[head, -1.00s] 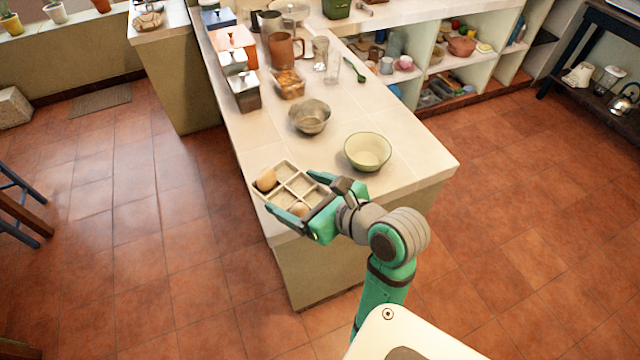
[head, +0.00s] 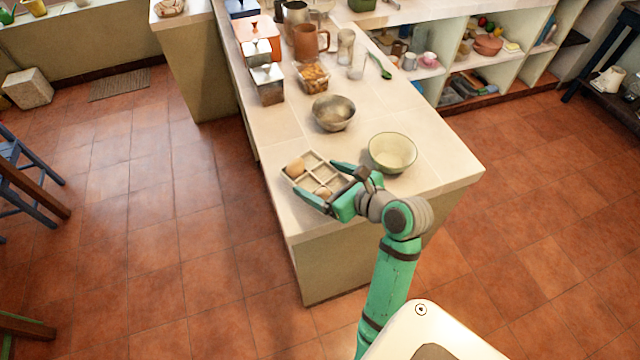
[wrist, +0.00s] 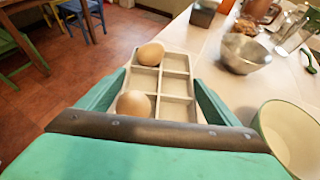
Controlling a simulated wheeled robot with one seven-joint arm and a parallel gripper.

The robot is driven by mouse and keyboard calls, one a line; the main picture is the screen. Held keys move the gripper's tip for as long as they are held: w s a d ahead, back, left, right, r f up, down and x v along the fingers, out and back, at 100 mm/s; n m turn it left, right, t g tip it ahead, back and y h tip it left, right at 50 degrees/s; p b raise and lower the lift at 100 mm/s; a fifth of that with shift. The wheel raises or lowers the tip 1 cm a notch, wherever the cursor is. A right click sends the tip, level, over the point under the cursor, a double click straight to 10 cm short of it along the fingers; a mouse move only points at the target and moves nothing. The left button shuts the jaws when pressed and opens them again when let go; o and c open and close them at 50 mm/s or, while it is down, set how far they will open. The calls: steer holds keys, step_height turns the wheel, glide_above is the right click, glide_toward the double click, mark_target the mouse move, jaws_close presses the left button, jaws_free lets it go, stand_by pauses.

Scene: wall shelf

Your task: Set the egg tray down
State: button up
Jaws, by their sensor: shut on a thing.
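The egg tray (head: 314,161) is a pale, divided tray near the left edge of the white counter (head: 440,168). It holds two brown eggs, one in the far left compartment (head: 296,168) and one nearer my gripper (head: 322,192). In the wrist view the tray (wrist: 178,86) lies between my fingers, with the far egg (wrist: 151,53) and the near egg (wrist: 134,104) in its left column. My gripper (head: 320,181) is shut on the tray, one finger along each side. I cannot tell whether the tray's underside touches the counter.
A cream bowl (head: 392,153) stands close to the right of my gripper. A metal bowl (head: 333,113) stands behind the tray, with a container of orange food (head: 311,76) and metal canisters (head: 267,84) farther back. The counter's left edge is close to the tray.

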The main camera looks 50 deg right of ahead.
step_height(320, 180, down, 4)
steer(key=shift+d+r, duration=0.15)
steer(key=shift+r, duration=0.1)
steer(key=shift+s+d, duration=0.25)
steer(key=shift+d, duration=0.05)
steer(key=shift+a+f, duration=0.1)
steer(key=shift+f, duration=0.1)
steer(key=o, duration=1)
steer(key=shift+w, duration=0.1)
steer(key=shift+r, duration=0.15)
steer(key=shift+s+a+r, duration=0.1)
steer(key=shift+s+r, duration=0.1)
steer(key=shift+s, duration=0.05)
steer(key=v, duration=1.1)
steer(key=shift+s, duration=0.1)
